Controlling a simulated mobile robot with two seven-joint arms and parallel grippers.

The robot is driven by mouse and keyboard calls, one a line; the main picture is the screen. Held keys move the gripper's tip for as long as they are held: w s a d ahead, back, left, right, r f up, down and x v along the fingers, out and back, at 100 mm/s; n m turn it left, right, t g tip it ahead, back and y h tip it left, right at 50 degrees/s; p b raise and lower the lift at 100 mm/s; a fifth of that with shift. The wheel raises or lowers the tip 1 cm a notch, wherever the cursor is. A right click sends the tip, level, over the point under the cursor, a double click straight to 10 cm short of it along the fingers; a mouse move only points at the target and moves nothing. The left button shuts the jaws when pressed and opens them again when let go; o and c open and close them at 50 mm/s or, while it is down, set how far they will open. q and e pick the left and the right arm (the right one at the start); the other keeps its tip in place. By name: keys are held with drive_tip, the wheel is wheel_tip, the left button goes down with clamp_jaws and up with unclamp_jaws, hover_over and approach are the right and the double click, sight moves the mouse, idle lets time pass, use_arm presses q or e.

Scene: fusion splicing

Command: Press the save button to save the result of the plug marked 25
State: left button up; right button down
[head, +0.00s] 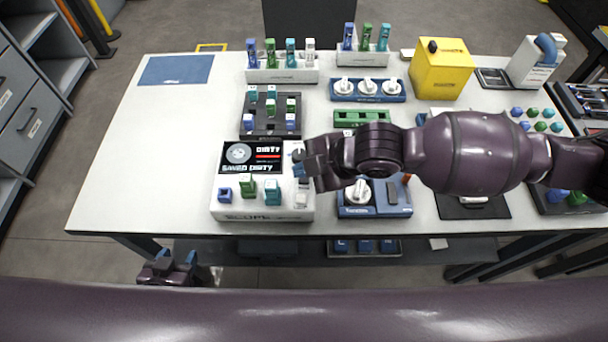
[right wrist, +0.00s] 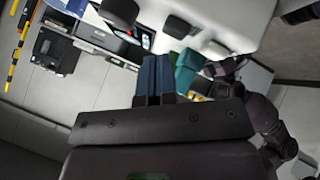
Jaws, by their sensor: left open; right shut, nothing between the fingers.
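The white scope box (head: 262,211) stands at the table's front edge. Its black screen (head: 252,158) reads "DIRTY" and, below, "SAVED DIRTY". A row of blue, green (head: 246,189), teal (head: 272,192) and white (head: 300,200) pieces sits along its front. I cannot read which plug is marked 25 or identify the save button. My right gripper (head: 303,170) is shut and empty over the box's right side, hiding part of it. In the right wrist view its blue fingertips (right wrist: 155,76) are together, close to a teal piece (right wrist: 188,70). My left gripper (head: 168,266) is open, below the table's front edge.
A dark rack (head: 259,127) of coloured plugs stands behind the scope box. White racks of tall plugs (head: 283,76) are at the back. A blue base with a white dial (head: 358,192) is right of the box. A yellow box (head: 441,68) is further back.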

sight(305, 181)
drive_tip(key=shift+f, duration=0.2)
drive_tip(key=shift+f, duration=0.25)
use_arm(q)
drive_tip(key=shift+f, duration=0.1)
use_arm(e)
drive_tip(key=shift+f, duration=0.5)
idle(0.8)
idle(0.3)
use_arm(q)
drive_tip(key=shift+w+r+p, duration=0.25)
drive_tip(key=shift+r+p, duration=0.35)
drive_tip(key=shift+r, duration=0.4)
use_arm(e)
drive_tip(key=shift+r, duration=0.95)
use_arm(q)
drive_tip(key=shift+t, duration=0.5)
drive_tip(key=shift+w+r+p, duration=0.2)
drive_tip(key=shift+r+p, duration=0.4)
drive_tip(key=shift+r, duration=0.25)
drive_tip(key=shift+w+r+p, duration=0.2)
drive_tip(key=shift+r+p, duration=0.4)
drive_tip(key=shift+r, duration=0.3)
drive_tip(key=shift+w+r+p, duration=0.2)
drive_tip(key=shift+r+p, duration=0.4)
drive_tip(key=shift+r, duration=0.25)
use_arm(e)
drive_tip(key=shift+r, duration=2.55)
drive_tip(key=shift+f, duration=0.1)
use_arm(q)
drive_tip(key=shift+f, duration=0.1)
